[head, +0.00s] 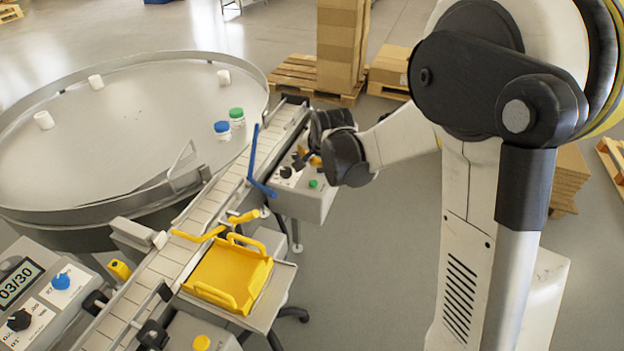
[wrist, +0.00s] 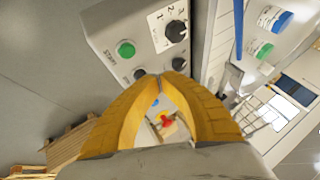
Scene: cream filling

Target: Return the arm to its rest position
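My arm reaches from the right of the head view to the conveyor. My gripper (head: 308,158) is above or beside a grey control box (head: 312,205) at the conveyor's far end; the exact gap is hard to tell. In the wrist view its yellow fingers (wrist: 161,76) come together at the tips, with nothing visible held between them. Past the tips the control box (wrist: 112,28) shows a green START button (wrist: 126,48) and black knobs. A small red thing (wrist: 164,121) shows through the gap between the fingers, too small to identify.
A round steel table (head: 110,140) carries white jars and jars with blue (head: 222,128) and green (head: 237,114) lids. A conveyor (head: 165,262) runs beside it, with a yellow tray (head: 228,270) alongside. Boxes on pallets (head: 340,45) stand behind. Floor between tray and arm is clear.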

